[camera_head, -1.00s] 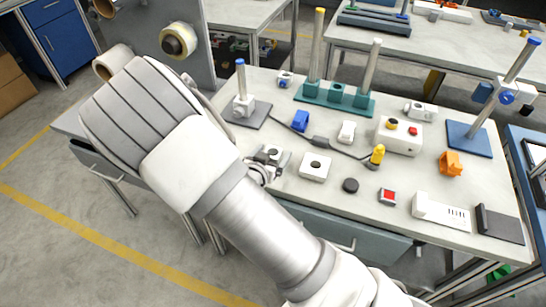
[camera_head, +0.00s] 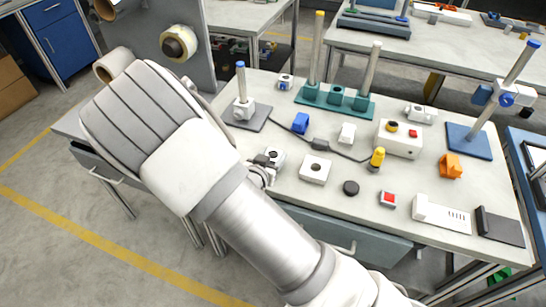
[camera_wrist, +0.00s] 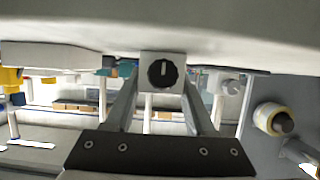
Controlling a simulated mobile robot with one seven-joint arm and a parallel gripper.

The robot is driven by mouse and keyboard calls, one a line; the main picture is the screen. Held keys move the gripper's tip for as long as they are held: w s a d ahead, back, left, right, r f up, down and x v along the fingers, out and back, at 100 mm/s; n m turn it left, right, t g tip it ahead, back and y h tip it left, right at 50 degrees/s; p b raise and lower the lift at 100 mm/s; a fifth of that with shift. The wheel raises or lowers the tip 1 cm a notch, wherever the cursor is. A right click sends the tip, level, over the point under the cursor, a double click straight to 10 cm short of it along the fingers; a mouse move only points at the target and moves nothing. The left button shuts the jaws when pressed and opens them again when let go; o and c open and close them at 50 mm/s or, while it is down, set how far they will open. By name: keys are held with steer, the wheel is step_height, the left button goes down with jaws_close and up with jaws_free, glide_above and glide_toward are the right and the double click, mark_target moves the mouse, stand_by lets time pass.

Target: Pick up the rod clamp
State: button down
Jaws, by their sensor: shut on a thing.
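The rod clamp, a light grey block with a black knob (camera_head: 274,157), is at the front edge of the workbench, left of a white square block with a dark hole. In the wrist view the clamp (camera_wrist: 160,73) sits between the fingertips, its black knob facing the camera. My gripper (camera_wrist: 160,84) is shut on it, with one finger on each side. In the head view my gripper (camera_head: 264,169) is partly hidden by my wrist. I cannot tell whether the clamp is clear of the bench top.
The white square block (camera_head: 315,170) is close on the right. A stand with an upright rod (camera_head: 242,85) is behind the clamp. A cable, a blue block (camera_head: 301,122) and a teal rod base (camera_head: 349,99) lie farther back on the workbench (camera_head: 325,209).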

steer(key=shift+r, duration=0.15)
step_height(320, 180, up, 4)
steer(key=shift+p, duration=0.65)
steer(key=s+d+r+p, duration=0.6)
steer(key=d+p, duration=0.3)
steer(key=p, duration=0.3)
steer(key=shift+s+d+r+p, duration=0.15)
steer(key=shift+s+r+p, duration=0.15)
steer(key=shift+r+p, duration=0.15)
steer(key=shift+s+f, duration=0.1)
